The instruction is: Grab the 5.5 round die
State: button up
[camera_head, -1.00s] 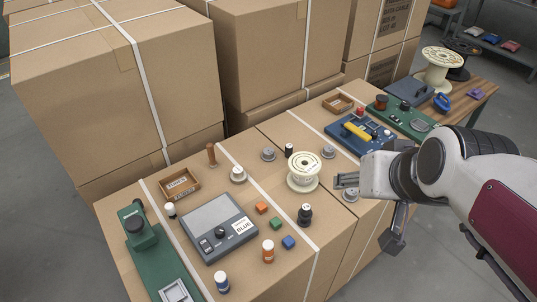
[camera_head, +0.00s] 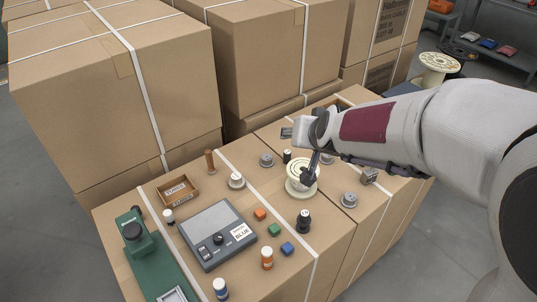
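Several grey round dies stand on the cardboard top: one (camera_head: 266,160) behind the spool, one (camera_head: 236,181) left of it with a pale top, and one (camera_head: 349,200) right of it. Any size markings are too small to read, so I cannot tell which is 5.5. My gripper (camera_head: 287,133) points left above the boxes, behind the spool in the picture. It appears to be clear of the dies. Its fingers are small and partly hidden by my wrist, so opening and contents are unclear.
A cream spool (camera_head: 301,182) stands mid-table, partly covered by a dark part of my arm. A black knobbed piece (camera_head: 304,221), coloured cubes (camera_head: 274,230), a grey scale (camera_head: 215,234) and a wooden tray (camera_head: 177,190) stand nearby. Tall cartons (camera_head: 270,60) rise behind.

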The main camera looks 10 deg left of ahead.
jog(key=w+a+f+t, duration=0.2)
jog(key=w+a+f, duration=0.5)
jog(key=w+f, duration=0.3)
jog(key=t+h, duration=0.1)
jog(key=h, duration=0.2)
send_near(266, 160)
jog(key=shift+w+f+m, duration=0.15)
jog(key=shift+w+m, duration=0.25)
jog(key=shift+w, duration=0.6)
jog(key=shift+f, duration=0.55)
jog(key=shift+w, duration=0.1)
jog(key=shift+x, duration=1.2)
jog(key=shift+x, duration=2.6)
jog(key=shift+r, duration=0.15)
jog(key=shift+c, duration=0.5)
